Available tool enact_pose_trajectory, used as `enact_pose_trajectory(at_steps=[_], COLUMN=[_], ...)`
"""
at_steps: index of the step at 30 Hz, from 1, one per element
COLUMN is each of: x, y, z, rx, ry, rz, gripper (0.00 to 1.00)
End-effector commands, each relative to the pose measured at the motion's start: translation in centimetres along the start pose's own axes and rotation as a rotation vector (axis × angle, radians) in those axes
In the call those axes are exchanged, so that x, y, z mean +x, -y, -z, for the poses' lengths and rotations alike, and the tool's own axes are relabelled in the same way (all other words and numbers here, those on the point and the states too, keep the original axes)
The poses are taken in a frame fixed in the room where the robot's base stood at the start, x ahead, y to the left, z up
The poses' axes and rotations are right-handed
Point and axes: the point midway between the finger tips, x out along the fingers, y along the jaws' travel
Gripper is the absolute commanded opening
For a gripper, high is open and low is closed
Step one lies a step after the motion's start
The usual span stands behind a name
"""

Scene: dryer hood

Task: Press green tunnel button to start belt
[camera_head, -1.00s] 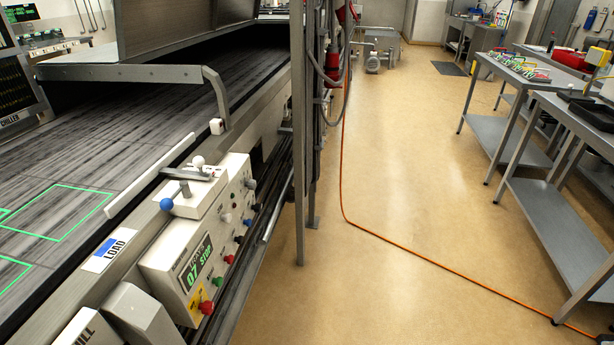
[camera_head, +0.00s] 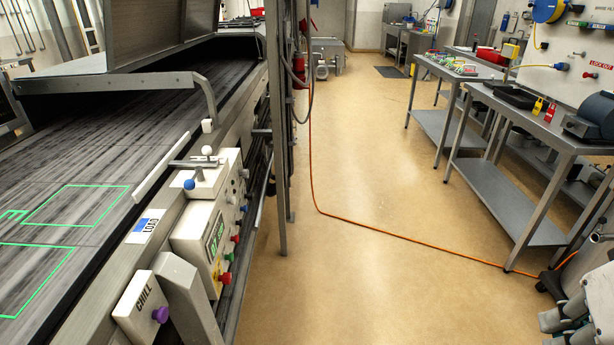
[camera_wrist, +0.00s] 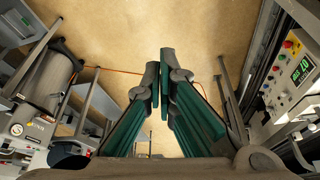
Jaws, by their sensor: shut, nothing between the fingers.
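The green button (camera_head: 228,257) sits on the cream control box (camera_head: 196,230) on the side of the belt machine in the head view, just above a red button (camera_head: 226,278). The box has a green-lit display (camera_head: 215,236). In the wrist view the same panel (camera_wrist: 298,88) stands at the right edge, with its display (camera_wrist: 302,69) and the green button (camera_wrist: 283,57) beside it. My gripper (camera_wrist: 158,72) points over the floor, shut and empty, well left of the panel and apart from it.
A CHILL box (camera_head: 140,306) with a purple knob stands nearer than the control box. The belt (camera_head: 90,150) lies left. An upright post (camera_head: 280,130) stands beyond the panel. Steel benches (camera_head: 530,125) line the right, and an orange cable (camera_head: 400,236) crosses open floor.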

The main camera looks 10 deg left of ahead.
Motion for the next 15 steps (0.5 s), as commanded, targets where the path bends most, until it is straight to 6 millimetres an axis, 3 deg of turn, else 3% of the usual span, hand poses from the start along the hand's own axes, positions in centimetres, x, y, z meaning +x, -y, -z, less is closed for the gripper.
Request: enact_pose_trajectory(at_steps=[5,10,15], x=[1.8,7.0,14.0], y=[0.2,1.6,5.2], z=[2.5,9.1,16.7], rx=[-0.056,-0.225,-0.449], ry=[-0.02,-0.086,-0.184], rz=[-0.014,-0.041,-0.038], gripper=[0.0,0.0,0.0])
